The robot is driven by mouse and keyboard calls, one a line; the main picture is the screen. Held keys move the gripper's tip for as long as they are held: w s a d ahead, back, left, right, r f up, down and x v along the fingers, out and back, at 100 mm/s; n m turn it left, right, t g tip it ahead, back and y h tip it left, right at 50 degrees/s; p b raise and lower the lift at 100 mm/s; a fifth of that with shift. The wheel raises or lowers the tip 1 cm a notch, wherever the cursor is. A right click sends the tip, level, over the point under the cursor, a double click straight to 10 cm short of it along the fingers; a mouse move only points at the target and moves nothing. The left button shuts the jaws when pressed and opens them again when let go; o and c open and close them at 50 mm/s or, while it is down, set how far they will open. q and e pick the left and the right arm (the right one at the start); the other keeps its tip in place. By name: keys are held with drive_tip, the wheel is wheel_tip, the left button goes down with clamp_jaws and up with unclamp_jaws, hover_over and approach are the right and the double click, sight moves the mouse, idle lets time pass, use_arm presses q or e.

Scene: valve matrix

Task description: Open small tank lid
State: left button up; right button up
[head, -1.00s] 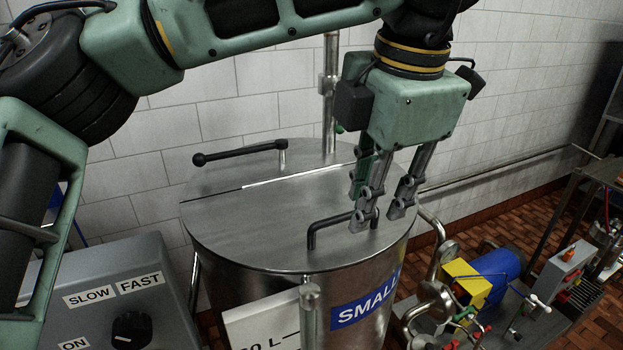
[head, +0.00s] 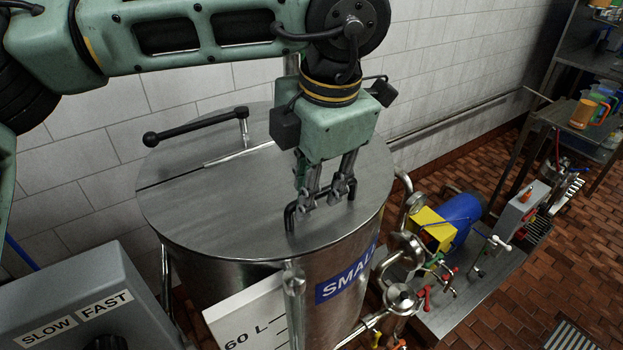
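The small tank (head: 330,285) is a round steel vessel with a blue "SMALL" label. Its flat lid (head: 215,215) lies closed on top, with a seam running across towards the back. A dark bent handle (head: 290,219) stands on the front right part of the lid. My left gripper (head: 325,203) points down right at this handle. Its fingers are apart, with the fingertips at the handle bar and hiding part of it. I cannot tell whether they touch the bar. My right gripper is not in view.
A black-knobbed lever (head: 195,128) stands on the lid's back part. A grey control box (head: 75,300) is at lower left. A cart with a blue motor (head: 458,215) and pipes stands right of the tank. A tiled wall (head: 190,95) is behind.

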use_arm(q)
drive_tip(key=shift+s, duration=0.1)
drive_tip(key=shift+d, duration=0.1)
drive_tip(key=shift+c, duration=0.6)
drive_tip(key=c, duration=0.6)
clamp_jaws()
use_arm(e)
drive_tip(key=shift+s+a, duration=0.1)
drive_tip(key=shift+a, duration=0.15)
use_arm(q)
drive_tip(key=shift+r, duration=0.1)
